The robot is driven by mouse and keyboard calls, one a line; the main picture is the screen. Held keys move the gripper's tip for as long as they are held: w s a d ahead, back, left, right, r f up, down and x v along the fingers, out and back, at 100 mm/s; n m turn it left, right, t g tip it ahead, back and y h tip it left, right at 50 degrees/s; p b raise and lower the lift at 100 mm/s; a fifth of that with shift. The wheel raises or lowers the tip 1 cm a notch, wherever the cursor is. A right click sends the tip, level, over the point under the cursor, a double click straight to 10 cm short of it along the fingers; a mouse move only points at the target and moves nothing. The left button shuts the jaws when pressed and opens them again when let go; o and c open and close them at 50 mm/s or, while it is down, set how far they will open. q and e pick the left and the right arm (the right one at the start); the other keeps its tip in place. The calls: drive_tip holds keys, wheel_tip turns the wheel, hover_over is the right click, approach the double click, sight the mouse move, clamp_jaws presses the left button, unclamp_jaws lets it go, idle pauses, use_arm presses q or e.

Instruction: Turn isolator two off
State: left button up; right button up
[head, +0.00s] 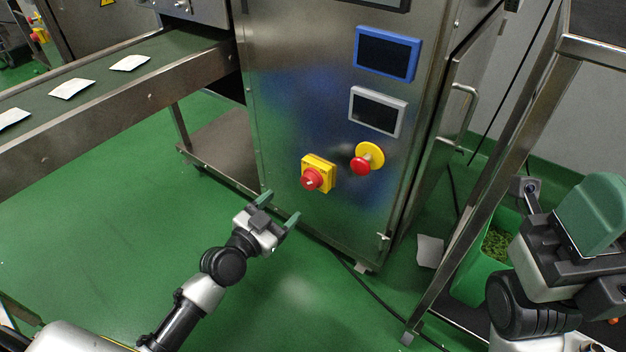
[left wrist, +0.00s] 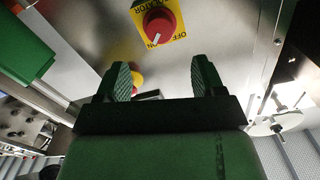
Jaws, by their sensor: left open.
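A yellow isolator plate (head: 326,165) with a red rotary knob (head: 311,179) is on the steel cabinet front in the head view. The left wrist view shows the red knob (left wrist: 159,26) on its yellow plate, with ISOLATOR, ON and OFF lettering. Its white mark points towards ON. I cannot read a number on it. My left gripper (head: 279,207) is open and empty, apart from the knob, below and left of it. Its green fingers (left wrist: 165,80) show in the left wrist view. My right gripper (head: 585,225) is at the right edge; its jaw opening is unclear.
A red button on a round yellow base (head: 368,157) sits right of the isolator. Blue-framed (head: 387,53) and grey-framed (head: 377,111) screens are above. A conveyor (head: 110,95) with white packets is left. A metal frame (head: 510,150) stands right.

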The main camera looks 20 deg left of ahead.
sight(307, 183)
use_arm(q)
drive_tip(key=b+x, duration=0.2)
drive_tip(key=x, duration=0.7)
drive_tip(key=shift+w+d, duration=0.1)
drive_tip(key=shift+w, duration=0.15)
drive_tip(key=c, duration=0.9)
